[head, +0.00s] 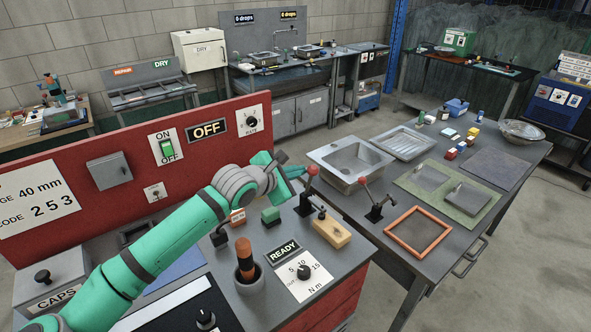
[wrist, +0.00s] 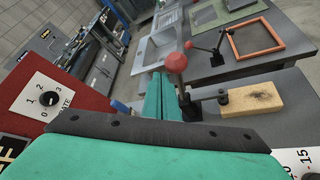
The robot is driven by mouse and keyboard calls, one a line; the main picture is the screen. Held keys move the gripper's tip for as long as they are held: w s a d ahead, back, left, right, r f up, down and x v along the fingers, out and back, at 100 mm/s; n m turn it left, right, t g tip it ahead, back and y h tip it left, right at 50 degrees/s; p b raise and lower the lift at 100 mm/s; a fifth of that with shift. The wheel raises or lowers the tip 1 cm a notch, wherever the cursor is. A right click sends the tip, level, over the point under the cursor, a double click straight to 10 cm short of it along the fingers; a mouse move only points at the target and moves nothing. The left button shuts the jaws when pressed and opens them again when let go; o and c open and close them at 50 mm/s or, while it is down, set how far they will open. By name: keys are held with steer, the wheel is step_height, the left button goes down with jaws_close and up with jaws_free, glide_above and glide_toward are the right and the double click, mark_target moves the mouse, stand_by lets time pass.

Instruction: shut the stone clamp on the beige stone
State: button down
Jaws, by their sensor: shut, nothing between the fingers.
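The stone clamp (head: 304,203) stands on the grey bench top, its dark lever upright with a red ball knob (head: 312,170). The knob also shows in the wrist view (wrist: 176,62). The beige stone (head: 332,233) lies flat beside the clamp, and it shows in the wrist view (wrist: 255,98) too. The clamp's short arm (wrist: 207,97) reaches to the stone's near end; I cannot tell whether its tip presses on it. My gripper (head: 297,172) is shut and empty, beside the lever just left of the knob. Its teal fingers (wrist: 160,97) show in the wrist view; contact with the lever is unclear.
A second red-knobbed clamp (head: 377,207) stands on the right-hand table near an orange frame (head: 418,232). A green block (head: 271,215), a cup with an orange-handled tool (head: 245,262) and a dial plate (head: 301,274) are on my bench. A metal sink (head: 350,163) lies beyond.

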steer(key=shift+s+d, duration=0.4)
steer(key=shift+s, duration=0.2)
steer(key=shift+s+d+f, duration=0.1)
steer(key=w+a, duration=0.3)
steer(key=a, duration=0.1)
steer(key=s+a, duration=0.3)
steer(key=s, duration=0.6)
steer(key=shift+a, duration=0.25)
steer(key=shift+s, duration=0.1)
stand_by(0.6)
